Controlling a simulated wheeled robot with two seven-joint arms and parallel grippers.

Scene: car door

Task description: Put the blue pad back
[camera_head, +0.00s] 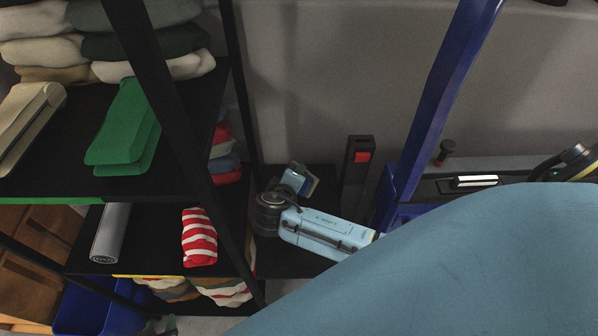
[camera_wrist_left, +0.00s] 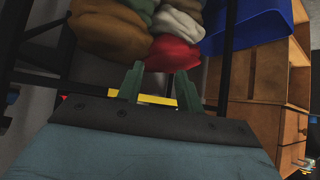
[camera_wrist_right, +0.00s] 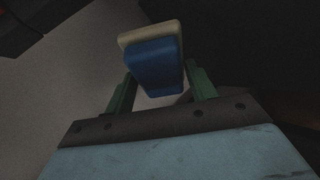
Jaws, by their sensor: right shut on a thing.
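The blue pad (camera_wrist_right: 153,65) has a blue face and a cream backing layer. In the right wrist view it sits between the green fingers of my right gripper (camera_wrist_right: 163,93), which is shut on it.
A black shelf rack (camera_head: 190,193) on the left holds green pads (camera_head: 124,125), a grey roll (camera_head: 110,232) and a red-striped item (camera_head: 199,238). A blue bin (camera_head: 85,309) stands low left. A blue post (camera_head: 440,95) rises at right. My light blue link covers the lower right.

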